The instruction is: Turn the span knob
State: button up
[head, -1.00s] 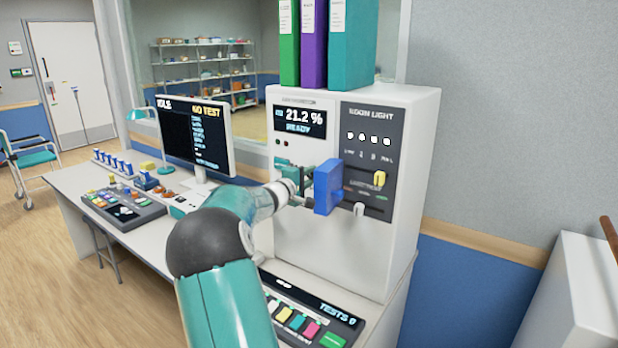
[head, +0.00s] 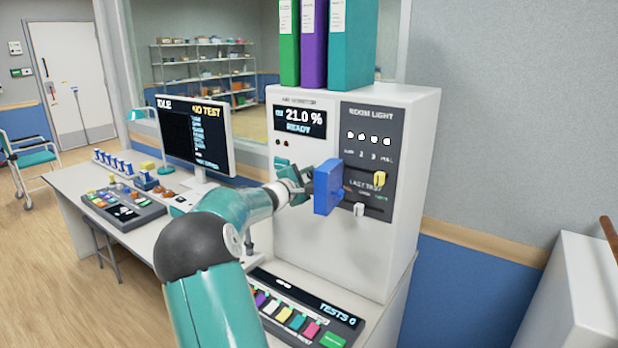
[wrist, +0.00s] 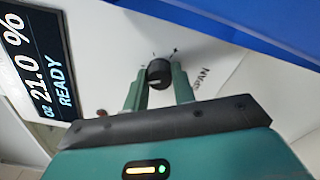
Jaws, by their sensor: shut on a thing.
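The span knob (wrist: 159,74) is a small dark round knob with a light pointer line, beside the printed word SPAN in the wrist view. My gripper (wrist: 160,82) is shut on it, one finger on each side. In the head view my gripper (head: 298,186) is at the front of the white monitor cabinet (head: 300,245), and the knob is hidden there. The cabinet's display (head: 300,121) reads 21.0 % and READY; it also shows in the wrist view (wrist: 40,60).
A blue block (head: 327,187) sticks out just right of my gripper; its blue side fills the upper right of the wrist view. Binders (head: 313,45) stand on top. A monitor (head: 193,135) stands left.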

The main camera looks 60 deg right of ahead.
dwell(0.3)
jog(key=o, duration=1)
jog(key=w+a, duration=0.2)
jog(key=a, duration=1.1)
jog(key=shift+a, duration=0.3)
jog(key=shift+w, duration=0.1)
